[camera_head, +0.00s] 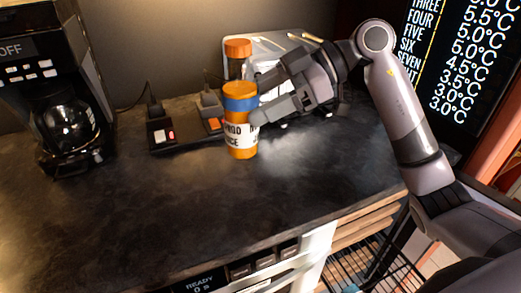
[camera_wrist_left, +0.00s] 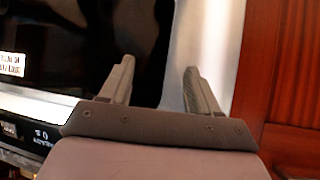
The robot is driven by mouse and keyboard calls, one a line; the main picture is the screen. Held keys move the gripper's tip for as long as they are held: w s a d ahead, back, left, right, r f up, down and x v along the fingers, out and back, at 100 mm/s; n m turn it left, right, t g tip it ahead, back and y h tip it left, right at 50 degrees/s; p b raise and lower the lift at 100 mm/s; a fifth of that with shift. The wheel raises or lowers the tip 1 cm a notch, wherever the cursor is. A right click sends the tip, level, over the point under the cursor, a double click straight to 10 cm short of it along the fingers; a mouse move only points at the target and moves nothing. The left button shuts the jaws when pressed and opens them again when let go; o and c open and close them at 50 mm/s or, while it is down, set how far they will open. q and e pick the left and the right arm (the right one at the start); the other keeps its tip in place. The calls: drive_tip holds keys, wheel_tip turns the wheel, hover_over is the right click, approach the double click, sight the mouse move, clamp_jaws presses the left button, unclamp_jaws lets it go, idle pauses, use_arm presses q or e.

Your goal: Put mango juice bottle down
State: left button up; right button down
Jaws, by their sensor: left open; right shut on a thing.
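The mango juice bottle (camera_head: 240,135) is orange, with an orange cap, a blue band and a white label with dark lettering. It is upright over the dark countertop in the head view. My right gripper (camera_head: 252,99) is shut on its upper part from the right. I cannot tell whether its base touches the counter. My left gripper (camera_wrist_left: 160,85) is open and empty in the left wrist view, in front of a dark glossy panel and a pale vertical strip. It is not seen in the head view.
A second orange-capped bottle (camera_head: 238,56) stands just behind. A pale appliance (camera_head: 275,48) is behind my right gripper. The counter's front (camera_head: 170,215) is clear.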

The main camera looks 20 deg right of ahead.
wheel_tip(320, 180, down, 10)
idle(0.5)
drive_tip(key=shift+f, duration=0.1)
drive_tip(key=shift+c, duration=1)
unclamp_jaws()
drive_tip(key=shift+f, duration=0.15)
drive_tip(key=b+v, duration=0.1)
drive_tip(key=v, duration=1.1)
